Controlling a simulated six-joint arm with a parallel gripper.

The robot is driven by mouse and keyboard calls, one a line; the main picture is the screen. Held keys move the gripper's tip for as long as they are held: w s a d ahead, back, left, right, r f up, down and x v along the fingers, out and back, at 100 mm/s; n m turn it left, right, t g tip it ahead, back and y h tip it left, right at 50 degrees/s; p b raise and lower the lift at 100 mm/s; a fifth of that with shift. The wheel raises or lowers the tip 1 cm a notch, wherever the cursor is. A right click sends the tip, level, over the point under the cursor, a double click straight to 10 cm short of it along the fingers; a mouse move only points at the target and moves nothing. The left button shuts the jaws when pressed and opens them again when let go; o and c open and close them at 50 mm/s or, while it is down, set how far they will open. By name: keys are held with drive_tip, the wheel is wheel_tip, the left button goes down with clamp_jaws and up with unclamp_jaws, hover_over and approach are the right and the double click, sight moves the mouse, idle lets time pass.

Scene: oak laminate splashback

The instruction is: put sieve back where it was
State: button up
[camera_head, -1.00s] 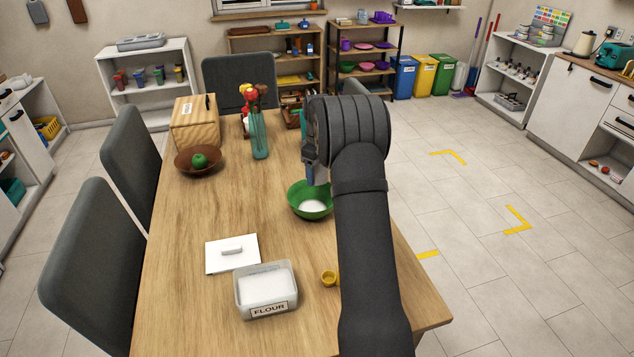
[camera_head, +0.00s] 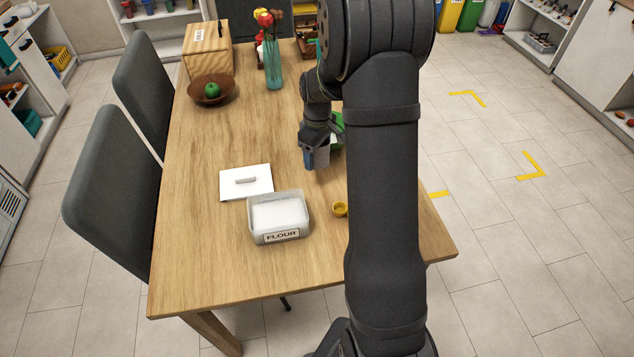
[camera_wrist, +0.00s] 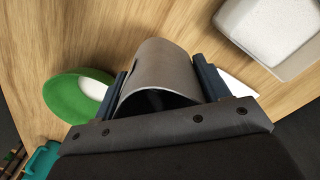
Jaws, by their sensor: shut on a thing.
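My gripper (camera_head: 315,158) is shut on the sieve (camera_head: 322,157), a plain grey cylinder, above the table to the left of the green bowl. In the wrist view the sieve (camera_wrist: 158,68) sits between the two fingers, its near rim open toward the camera. The green bowl (camera_head: 337,124) is mostly hidden behind my arm. The wrist view shows the bowl (camera_wrist: 64,96) at left with white powder in it, apart from the sieve. Whether the sieve touches the table I cannot tell.
An open flour box (camera_head: 279,234) and its white lid (camera_head: 258,190) lie nearer on the table (camera_head: 215,265). A yellow scoop (camera_head: 340,209) lies beside my arm. A brown bowl (camera_head: 205,99), a vase (camera_head: 274,72) and a wooden box (camera_head: 207,50) stand farther back. The table's left side is clear.

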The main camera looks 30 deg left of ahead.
sight(317, 184)
wheel_tip(317, 184, down, 10)
drive_tip(key=shift+r, duration=0.1)
idle(0.4)
drive_tip(key=o, duration=1)
drive_tip(key=shift+o, duration=0.2)
wheel_tip(317, 184, up, 12)
drive_tip(key=shift+r, duration=0.1)
